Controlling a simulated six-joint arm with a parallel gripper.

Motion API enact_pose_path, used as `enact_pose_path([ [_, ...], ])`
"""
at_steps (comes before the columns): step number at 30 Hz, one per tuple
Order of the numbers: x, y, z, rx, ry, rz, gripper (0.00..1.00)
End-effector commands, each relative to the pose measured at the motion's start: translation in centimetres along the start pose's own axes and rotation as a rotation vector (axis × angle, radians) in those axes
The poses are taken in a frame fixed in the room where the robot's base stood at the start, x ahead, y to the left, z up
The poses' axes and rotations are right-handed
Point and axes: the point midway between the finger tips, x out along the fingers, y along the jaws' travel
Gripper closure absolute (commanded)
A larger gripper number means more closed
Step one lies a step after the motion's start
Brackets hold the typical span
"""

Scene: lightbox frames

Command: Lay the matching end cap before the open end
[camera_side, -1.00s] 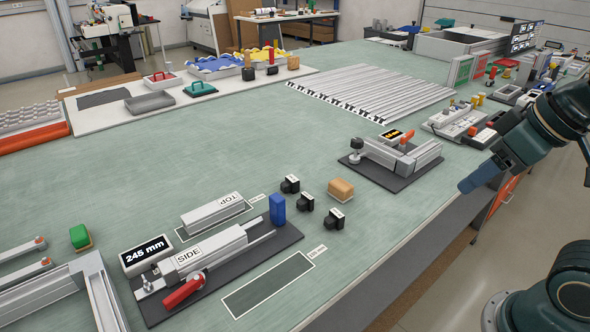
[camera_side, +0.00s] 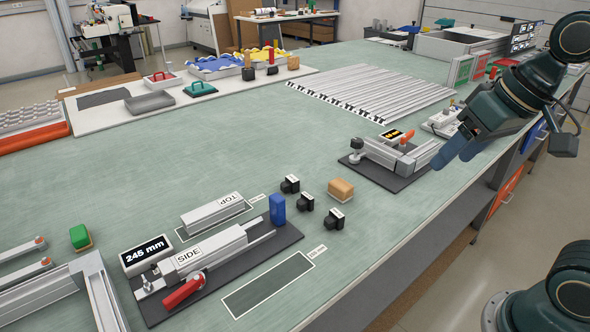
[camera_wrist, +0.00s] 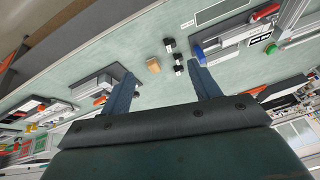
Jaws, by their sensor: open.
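Three black end caps with white labels stand on the bench: a back one (camera_side: 290,185), a middle one (camera_side: 305,203) and a front one (camera_side: 334,219). The label text is too small to read. The profile marked SIDE (camera_side: 213,248) lies in a dark-based fixture (camera_side: 285,237), its right end facing a bare rail; a blue block (camera_side: 277,210) stands beside it. Another profile marked TOP (camera_side: 213,214) lies behind. My gripper (camera_side: 443,160) is open and empty, above the bench's right edge. In the wrist view, the caps (camera_wrist: 173,57) show beyond my open fingers (camera_wrist: 163,69).
A tan block (camera_side: 341,190) stands near the caps. A second fixture (camera_side: 390,160) with an orange handle is close to my gripper. A display (camera_side: 146,255) reads 245 mm. A dark outlined patch (camera_side: 268,284) lies in front.

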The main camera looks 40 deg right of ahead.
Motion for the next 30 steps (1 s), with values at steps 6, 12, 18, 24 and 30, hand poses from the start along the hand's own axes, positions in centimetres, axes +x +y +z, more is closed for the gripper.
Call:
enact_pose_path([
  [6,1.0,-1.6,-4.3,0.187,-0.065,-0.028,0.38],
  [12,2.5,-2.6,-8.1,0.359,-0.13,-0.045,0.38],
  [18,4.7,-3.3,-11.6,0.531,-0.198,-0.05,0.38],
  [24,7.4,-3.5,-14.8,0.703,-0.269,-0.043,0.38],
  [30,10.7,-3.4,-17.6,0.874,-0.341,-0.025,0.38],
])
